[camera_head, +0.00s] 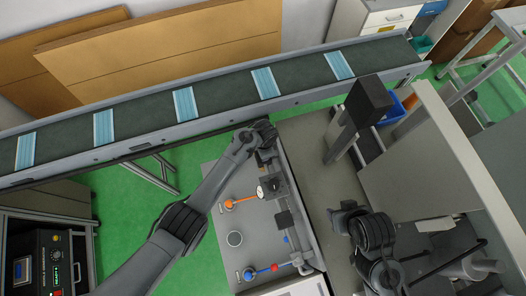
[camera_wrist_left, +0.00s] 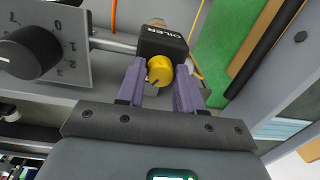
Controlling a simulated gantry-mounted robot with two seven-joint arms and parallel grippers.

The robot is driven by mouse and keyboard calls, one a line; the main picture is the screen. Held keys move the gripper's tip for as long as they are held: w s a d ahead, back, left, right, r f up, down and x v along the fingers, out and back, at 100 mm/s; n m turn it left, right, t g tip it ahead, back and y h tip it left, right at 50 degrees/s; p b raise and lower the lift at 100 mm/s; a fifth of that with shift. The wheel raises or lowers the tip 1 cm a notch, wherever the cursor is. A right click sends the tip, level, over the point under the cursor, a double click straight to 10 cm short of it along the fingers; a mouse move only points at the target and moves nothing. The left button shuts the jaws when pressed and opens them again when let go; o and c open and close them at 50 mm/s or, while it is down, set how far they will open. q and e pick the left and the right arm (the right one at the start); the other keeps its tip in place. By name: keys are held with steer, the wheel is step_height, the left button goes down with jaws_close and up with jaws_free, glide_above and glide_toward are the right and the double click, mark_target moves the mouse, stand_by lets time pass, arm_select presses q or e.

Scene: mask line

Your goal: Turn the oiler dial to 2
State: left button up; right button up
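In the left wrist view a black block marked OILER (camera_wrist_left: 163,42) carries a yellow knob (camera_wrist_left: 159,70). My left gripper (camera_wrist_left: 160,72) has its two purple fingers on either side of the knob, very close to it; contact cannot be told. A grey plate (camera_wrist_left: 72,72) with numbers including 0, 1 and 2 stands to the left, with a large black knob (camera_wrist_left: 30,52) in front of it. In the head view my left gripper (camera_head: 266,163) is over the top of the grey panel (camera_head: 213,252) and hides the oiler. My right gripper (camera_head: 346,214) is apart from it, right of the panel.
A conveyor (camera_head: 220,102) with several blue masks crosses behind the panel. On the panel are an orange-handled valve (camera_head: 229,204), a blue-handled valve (camera_head: 249,274) and a round white gauge (camera_head: 261,191). A dark post (camera_head: 367,100) stands to the right.

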arm_select(q)
steer(key=o, duration=0.3)
step_height(320, 180, up, 11)
steer(key=shift+s+p, duration=0.3)
steer(key=shift+p, duration=0.05)
stand_by(0.4)
steer(key=shift+d+f, duration=0.1)
